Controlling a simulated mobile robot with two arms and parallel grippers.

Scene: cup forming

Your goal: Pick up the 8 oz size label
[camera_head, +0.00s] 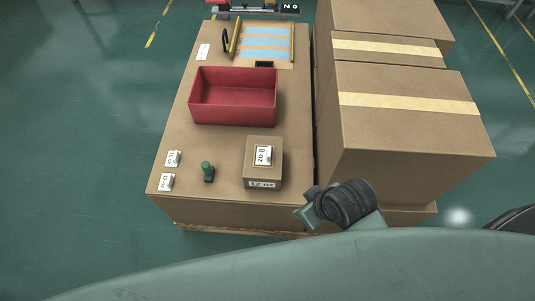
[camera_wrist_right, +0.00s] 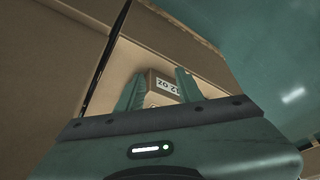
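The 8 oz size label (camera_head: 264,155) is a small white piece on top of a small cardboard box (camera_head: 250,171), near the front of the cardboard-topped work surface. A 12 oz label (camera_head: 262,184) is on the box's front face. My right gripper (camera_head: 309,207) is right of and in front of the box, apart from it. In the right wrist view its two fingers (camera_wrist_right: 158,88) are spread, with nothing held. The box and its 12 oz label (camera_wrist_right: 167,86) appear beyond them; a white patch lower down is partly hidden. My left gripper is not in view.
Two other white label pieces (camera_head: 172,158) (camera_head: 166,181) and a green-handled tool (camera_head: 208,172) stand left of the box. A red bin (camera_head: 233,96) is behind. Large stacked cartons (camera_head: 400,130) rise close on the right.

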